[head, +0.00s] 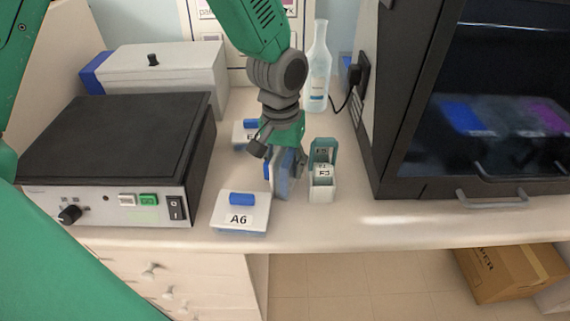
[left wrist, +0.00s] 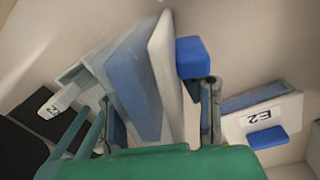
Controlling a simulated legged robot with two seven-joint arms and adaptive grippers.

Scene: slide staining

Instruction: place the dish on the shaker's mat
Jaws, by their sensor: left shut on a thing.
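The dish (head: 284,178) is a shallow blue-and-white box with a blue knob, held tilted steeply on its edge. My left gripper (head: 284,152) is shut on it, low over the bench and right of the A6 dish. In the left wrist view the dish (left wrist: 143,80) stands between the two fingers of my gripper (left wrist: 162,115), its blue knob near the right finger. The exact contact is partly hidden. The shaker's black mat (head: 115,135) lies flat and bare on top of the shaker (head: 105,205), at the left. My right gripper is not in view.
The lidded A6 dish (head: 240,217) lies between shaker and gripper. Another dish (head: 243,133) is behind; an E2 dish (left wrist: 262,115) shows in the wrist view. A small slide holder (head: 322,183) stands close right. A bottle (head: 317,70), a white box (head: 165,75) and a black cabinet (head: 400,120) surround.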

